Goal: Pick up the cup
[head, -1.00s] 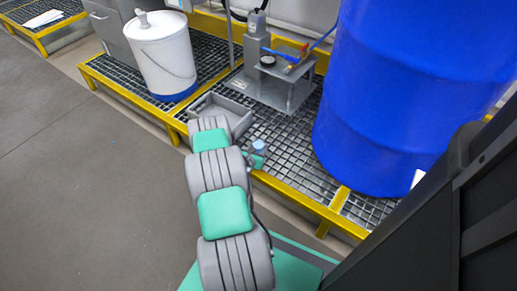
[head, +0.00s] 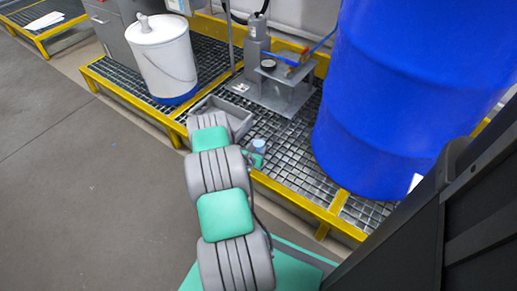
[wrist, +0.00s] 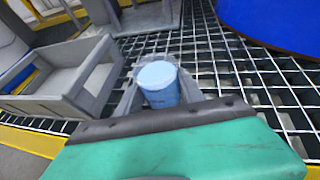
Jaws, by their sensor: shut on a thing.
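The cup (wrist: 159,84) is small and light blue with a paler top. In the wrist view it stands between the fingers of my gripper (wrist: 163,96), which is shut on it. The cup also shows in the head view (head: 259,145), just beyond the end of my arm, over the metal grating. My gripper is mostly hidden behind my arm in the head view. The lower part of the cup is hidden by the gripper body, so I cannot tell whether it touches the grating.
A grey open tray (wrist: 62,80) lies left of the gripper on the grating (head: 285,150). A large blue drum (head: 400,100) stands to the right. A white bucket (head: 165,62) and a grey metal stand (head: 280,90) are farther back. A yellow rail (head: 290,203) edges the platform.

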